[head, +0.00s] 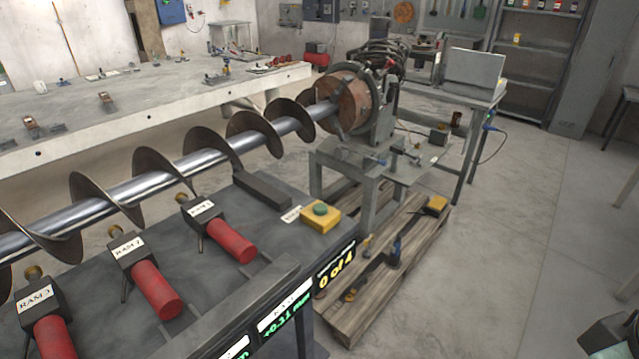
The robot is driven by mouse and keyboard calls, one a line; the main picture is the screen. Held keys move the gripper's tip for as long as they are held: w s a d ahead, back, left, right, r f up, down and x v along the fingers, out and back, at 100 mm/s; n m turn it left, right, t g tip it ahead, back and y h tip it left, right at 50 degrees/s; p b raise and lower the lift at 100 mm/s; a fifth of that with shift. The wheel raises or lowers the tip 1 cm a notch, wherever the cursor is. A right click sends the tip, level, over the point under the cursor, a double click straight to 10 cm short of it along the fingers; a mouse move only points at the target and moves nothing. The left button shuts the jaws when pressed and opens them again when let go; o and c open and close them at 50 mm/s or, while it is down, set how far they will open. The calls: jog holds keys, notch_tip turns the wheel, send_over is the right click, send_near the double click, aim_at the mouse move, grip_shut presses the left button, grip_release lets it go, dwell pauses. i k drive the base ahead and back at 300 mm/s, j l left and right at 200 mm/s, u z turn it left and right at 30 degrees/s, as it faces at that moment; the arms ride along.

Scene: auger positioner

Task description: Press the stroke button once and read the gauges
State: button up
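The stroke button is a green round cap (320,209) on a yellow box (321,219), at the far right corner of the dark bench; a small white label (291,214) lies beside it. Displays on the bench's front edge face me at an angle. One shows yellow "0 of 4" (336,272). A green gauge readout (286,315) seems to say +0.11 mm. Another green readout (238,354) is cut off by the bottom edge, with only "mm" showing. No gripper fingers show; a dark form at the lower right corner is cut off and unclear.
A long auger (150,187) runs above the bench (215,290) into a rusty drum (345,98). Several red-handled rams (155,290) stand on the bench left of the button. A wooden pallet (375,290) lies right of the bench.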

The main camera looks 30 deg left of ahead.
aim_at(320, 209)
jog(key=i+l+u, duration=0.1)
jog(key=i+u, duration=0.35)
jog(key=i+l+u, duration=0.2)
jog(key=u, duration=0.2)
jog(key=i+l+u, duration=0.3)
jog(key=u, duration=0.15)
jog(key=i+l+u, duration=0.25)
jog(key=l+u, duration=0.15)
